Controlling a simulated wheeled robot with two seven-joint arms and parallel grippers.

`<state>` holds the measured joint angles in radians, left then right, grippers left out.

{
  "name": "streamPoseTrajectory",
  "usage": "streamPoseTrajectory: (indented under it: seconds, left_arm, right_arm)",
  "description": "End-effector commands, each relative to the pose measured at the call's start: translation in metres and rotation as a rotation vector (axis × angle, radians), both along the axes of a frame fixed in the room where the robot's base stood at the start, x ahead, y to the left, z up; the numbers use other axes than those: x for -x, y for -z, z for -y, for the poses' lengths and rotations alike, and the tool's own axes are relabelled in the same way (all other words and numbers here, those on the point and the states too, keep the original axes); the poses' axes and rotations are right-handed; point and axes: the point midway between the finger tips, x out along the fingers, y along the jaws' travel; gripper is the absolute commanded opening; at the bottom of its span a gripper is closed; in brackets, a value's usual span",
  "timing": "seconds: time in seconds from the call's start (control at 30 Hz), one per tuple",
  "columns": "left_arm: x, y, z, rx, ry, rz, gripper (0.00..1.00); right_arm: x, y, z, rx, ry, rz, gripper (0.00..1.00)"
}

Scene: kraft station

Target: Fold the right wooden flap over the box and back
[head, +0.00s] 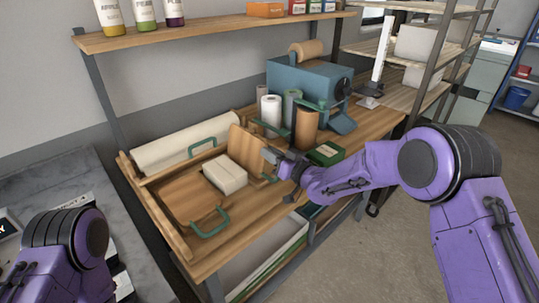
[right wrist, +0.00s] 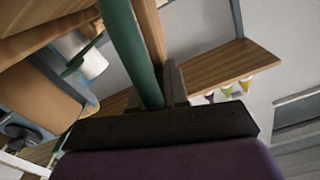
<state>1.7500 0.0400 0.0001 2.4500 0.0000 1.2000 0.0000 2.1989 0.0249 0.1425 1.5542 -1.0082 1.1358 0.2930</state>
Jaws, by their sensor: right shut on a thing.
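A pale box (head: 225,174) lies in the middle of a wooden folding board (head: 173,189) on the bench. The right wooden flap (head: 247,148) is tilted up beside the box's right side and does not lie over it. My right gripper (head: 271,156) is at the flap's outer side, shut on its green handle (right wrist: 131,50). In the right wrist view, the handle runs down into the jaws (right wrist: 168,92), with the flap's wooden edge (right wrist: 151,38) beside it. My left arm shows at the lower left of the head view; its gripper is out of sight.
Other green handles stand at the front (head: 211,224) and back (head: 202,146) of the board. A paper roll (head: 180,143) lies behind it. Upright rolls (head: 306,128) and a teal machine (head: 300,82) stand close to the right. A shelf (head: 200,33) hangs above.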

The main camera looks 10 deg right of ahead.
Motion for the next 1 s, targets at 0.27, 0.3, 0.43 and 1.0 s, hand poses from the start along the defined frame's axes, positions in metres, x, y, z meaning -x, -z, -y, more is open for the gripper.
streamPoseTrajectory:
  seconds: [0.27, 0.3, 0.43, 1.0]
  left_arm:
    - [0.000, 0.000, 0.000, 0.000, 0.000, 0.000, 0.00]
    - [0.000, 0.000, 0.000, 0.000, 0.000, 0.000, 0.00]
    - [0.000, 0.001, 0.000, 0.000, 0.000, 0.000, 0.00]
    - [0.000, 0.033, 0.000, 0.000, 0.000, 0.000, 0.00]
  right_arm:
    - [0.000, 0.002, 0.000, 0.003, 0.000, -0.003, 0.40]
    - [0.000, 0.002, 0.000, 0.003, 0.000, -0.002, 0.40]
    - [0.001, 0.001, 0.000, 0.002, -0.001, -0.001, 0.40]
    - [0.082, 0.003, 0.060, 0.001, 0.002, -0.003, 0.40]
